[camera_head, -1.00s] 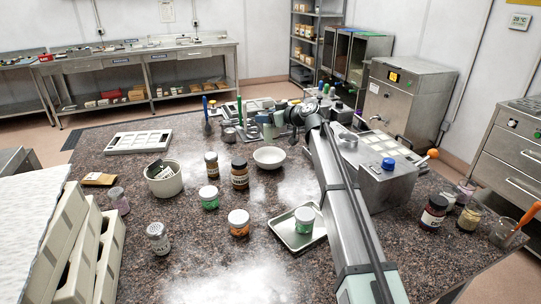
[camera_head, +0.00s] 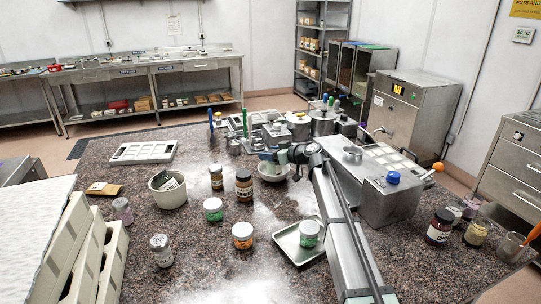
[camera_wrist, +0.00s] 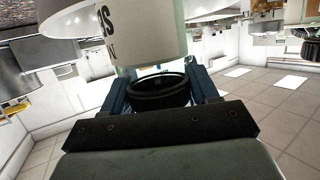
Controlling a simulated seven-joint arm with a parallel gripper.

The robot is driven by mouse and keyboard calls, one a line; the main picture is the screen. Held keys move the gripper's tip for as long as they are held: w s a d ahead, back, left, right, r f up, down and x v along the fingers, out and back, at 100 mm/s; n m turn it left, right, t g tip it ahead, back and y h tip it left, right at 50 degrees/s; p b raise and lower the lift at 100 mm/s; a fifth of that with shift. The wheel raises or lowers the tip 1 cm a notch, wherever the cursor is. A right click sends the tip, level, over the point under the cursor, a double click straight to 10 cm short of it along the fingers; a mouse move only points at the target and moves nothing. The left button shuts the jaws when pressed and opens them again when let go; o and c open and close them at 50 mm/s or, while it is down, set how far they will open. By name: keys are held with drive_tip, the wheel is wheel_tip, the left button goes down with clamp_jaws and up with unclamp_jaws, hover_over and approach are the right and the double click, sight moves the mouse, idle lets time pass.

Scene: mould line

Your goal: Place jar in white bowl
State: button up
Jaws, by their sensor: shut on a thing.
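The white bowl (camera_head: 273,177) sits on the dark speckled table, behind the brown-jar group and left of my arm. My gripper (camera_head: 271,157) is right over the bowl and covers part of its rim. In the wrist view my gripper (camera_wrist: 162,95) is shut on a jar (camera_wrist: 145,42) with a cream label and a black lid; the lid end is between the fingers. In the head view the held jar is mostly hidden at the bowl. I cannot tell whether it touches the bowl's inside.
Brown jars (camera_head: 243,187), a green-labelled jar (camera_head: 213,210) and an orange-labelled jar (camera_head: 242,236) stand in front of the bowl. A metal tray (camera_head: 291,252) holds another green-labelled jar (camera_head: 309,233). A steel machine (camera_head: 388,200) stands right of my arm. A white tub (camera_head: 168,197) is at left.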

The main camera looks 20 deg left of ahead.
drive_tip(key=shift+f, duration=0.25)
drive_tip(key=shift+f, duration=0.1)
drive_tip(key=o, duration=1.2)
drive_tip(key=shift+o, duration=0.2)
drive_tip(key=shift+d+r, duration=0.2)
drive_tip(key=shift+d, duration=0.05)
drive_tip(key=v, duration=1.1)
drive_tip(key=shift+d, duration=0.25)
drive_tip(key=shift+r, duration=0.1)
drive_tip(key=shift+c, duration=0.2)
